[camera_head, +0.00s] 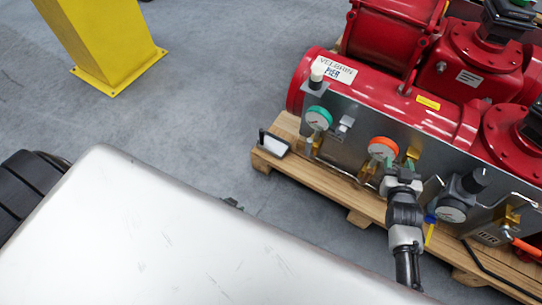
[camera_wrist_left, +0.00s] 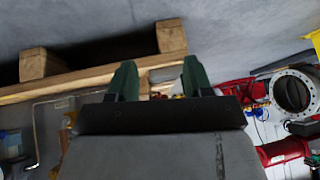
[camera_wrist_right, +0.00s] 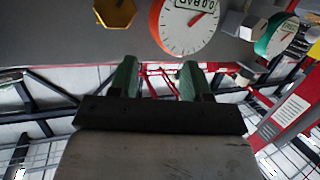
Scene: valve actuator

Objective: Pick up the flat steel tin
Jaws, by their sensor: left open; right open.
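No thing in view is clearly the flat steel tin. A small pale, flat item with dark edges (camera_head: 275,146) lies on the pallet's left end in the head view; I cannot tell whether it is the tin. My right gripper (camera_head: 402,174) is in front of the valve panel, just below the orange-ringed gauge (camera_head: 383,149). In the right wrist view its fingers (camera_wrist_right: 158,82) are apart with nothing between them. My left gripper (camera_wrist_left: 160,80) shows in the left wrist view, open and empty, with pallet wood behind its fingertips.
A red valve actuator (camera_head: 390,95) with a grey gauge panel (camera_head: 345,135) stands on a wooden pallet (camera_head: 330,180). A green-ringed gauge (camera_head: 318,118) and dark regulator (camera_head: 460,195) sit on the panel. A yellow post (camera_head: 105,40) stands back left. Grey floor (camera_head: 220,110) between is clear.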

